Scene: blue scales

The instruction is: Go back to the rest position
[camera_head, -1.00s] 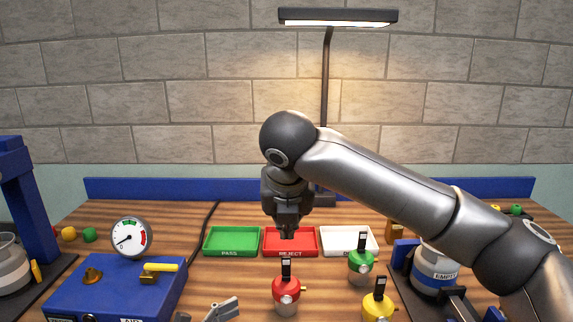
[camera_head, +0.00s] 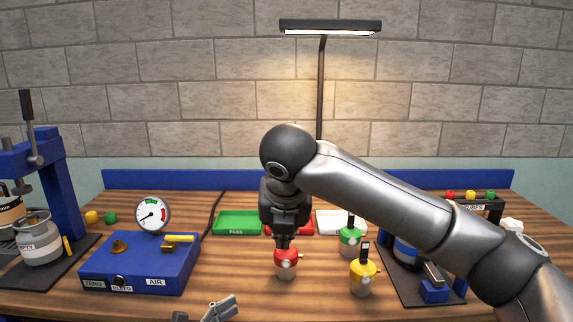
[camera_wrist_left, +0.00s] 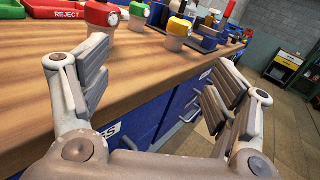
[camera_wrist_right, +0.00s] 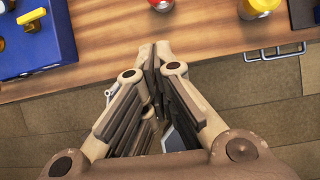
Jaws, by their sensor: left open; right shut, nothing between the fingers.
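My right gripper (camera_head: 284,236) hangs over the middle of the bench in the head view, pointing down just above or in front of the red-topped jar (camera_head: 286,262). Its fingers are closed together and empty in the right wrist view (camera_wrist_right: 155,55). My left gripper (camera_wrist_left: 155,85) is open and empty at the bench's front edge in the left wrist view. In the head view only a bit of the left gripper (camera_head: 219,309) shows at the bottom edge.
Green (camera_head: 350,240) and yellow (camera_head: 362,272) jars stand right of the red one. Behind are the green PASS tray (camera_head: 237,222), a red tray and a white tray. A blue gauge box (camera_head: 140,270) stands left; presses flank both sides. A lamp (camera_head: 330,26) rises behind.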

